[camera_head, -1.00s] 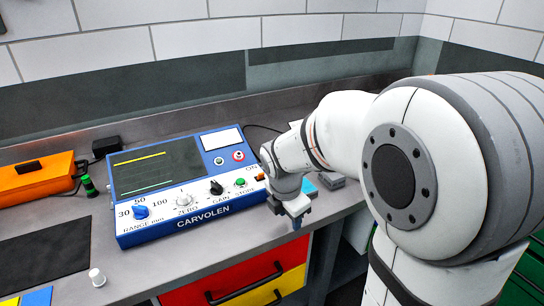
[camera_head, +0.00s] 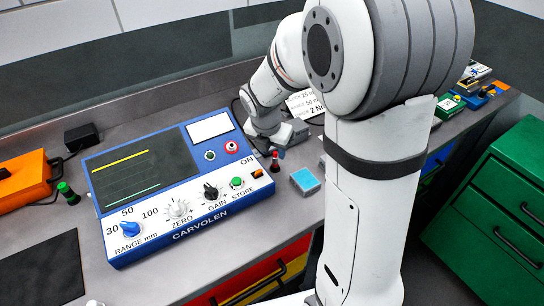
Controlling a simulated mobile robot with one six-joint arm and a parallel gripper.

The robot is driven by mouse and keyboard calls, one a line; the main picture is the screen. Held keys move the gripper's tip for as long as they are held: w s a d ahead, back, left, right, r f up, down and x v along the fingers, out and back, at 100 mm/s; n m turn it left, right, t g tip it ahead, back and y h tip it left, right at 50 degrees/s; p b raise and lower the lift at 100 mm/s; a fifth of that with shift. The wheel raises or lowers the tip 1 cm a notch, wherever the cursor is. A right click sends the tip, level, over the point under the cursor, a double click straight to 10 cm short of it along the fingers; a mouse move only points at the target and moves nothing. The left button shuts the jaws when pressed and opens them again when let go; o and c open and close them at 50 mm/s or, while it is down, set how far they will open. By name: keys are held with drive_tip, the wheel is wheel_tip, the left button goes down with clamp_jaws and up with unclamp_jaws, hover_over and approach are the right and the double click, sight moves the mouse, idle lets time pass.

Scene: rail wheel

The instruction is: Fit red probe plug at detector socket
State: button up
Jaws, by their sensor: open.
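The detector (camera_head: 182,237) is a blue-framed box marked CARVOLEN, with a dark screen, knobs and a white front panel. A red-ringed socket (camera_head: 231,147) and a green-ringed socket (camera_head: 210,155) sit on its face, right of the screen. A small red plug (camera_head: 275,165) with a dark top stands on the bench just right of the detector. My gripper (camera_head: 279,153) is low beside the red plug's top, with its jaws open. The fingers are small and partly hidden, so I cannot tell whether they touch or straddle the plug.
A small box with a light blue top (camera_head: 305,181) lies right of the plug. A green plug (camera_head: 68,193) stands left of the detector, near an orange case (camera_head: 22,180). A printed card (camera_head: 306,104) lies behind my gripper. A green drawer cabinet (camera_head: 490,200) stands at right.

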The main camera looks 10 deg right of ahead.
sight(275, 156)
drive_tip(key=x, duration=0.4)
drive_tip(key=shift+w+d+f, duration=0.15)
drive_tip(key=shift+d+f, duration=0.05)
drive_tip(key=shift+f, duration=0.1)
drive_tip(key=shift+c, duration=0.6)
clamp_jaws()
